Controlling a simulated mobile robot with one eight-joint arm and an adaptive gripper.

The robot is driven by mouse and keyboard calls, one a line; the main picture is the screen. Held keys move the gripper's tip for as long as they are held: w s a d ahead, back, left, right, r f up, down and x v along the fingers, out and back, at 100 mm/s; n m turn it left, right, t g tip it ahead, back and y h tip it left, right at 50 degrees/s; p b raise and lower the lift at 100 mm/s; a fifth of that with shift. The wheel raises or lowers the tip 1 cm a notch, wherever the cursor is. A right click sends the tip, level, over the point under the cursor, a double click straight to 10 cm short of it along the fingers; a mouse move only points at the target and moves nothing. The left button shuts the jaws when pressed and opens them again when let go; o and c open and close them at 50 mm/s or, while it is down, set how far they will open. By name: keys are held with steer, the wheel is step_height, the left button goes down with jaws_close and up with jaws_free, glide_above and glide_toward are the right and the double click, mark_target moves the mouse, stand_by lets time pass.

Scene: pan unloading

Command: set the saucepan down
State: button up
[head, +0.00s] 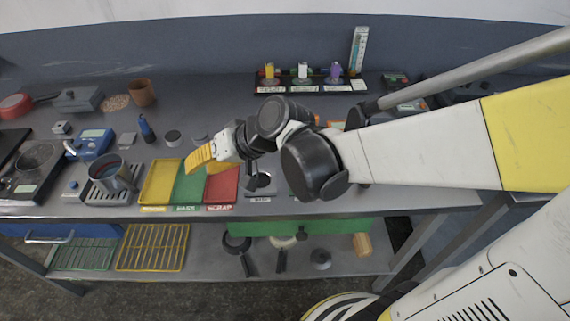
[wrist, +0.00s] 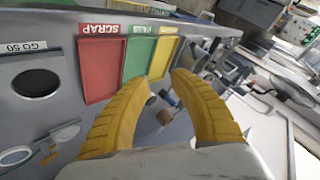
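A metal saucepan (head: 112,177) with dark reddish contents stands upright on a grey slatted rack (head: 98,197) at the left of the bench in the head view. My gripper (head: 197,158) is to the right of it, above the coloured trays and apart from the saucepan. In the wrist view my gripper (wrist: 160,80) has its two yellow fingers spread, with nothing held between them. I cannot pick out the saucepan for certain in the wrist view.
Yellow (head: 152,190), green (head: 187,192) and red (head: 222,190) trays lie right of the rack. A blue device (head: 95,142) and a blue bottle (head: 146,129) stand behind. Pans and wire racks (head: 153,248) sit on the lower shelf.

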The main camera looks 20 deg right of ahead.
steer(key=s+d+r+h, duration=0.1)
steer(key=s+d+h, duration=0.2)
steer(key=s+d, duration=0.2)
steer(key=s+d+r+t+h, duration=0.1)
steer(key=s+d+h, duration=0.3)
steer(key=d, duration=0.7)
steer(key=shift+s+r+h, duration=0.25)
steer(key=shift+s+h, duration=0.05)
steer(key=shift+s, duration=0.95)
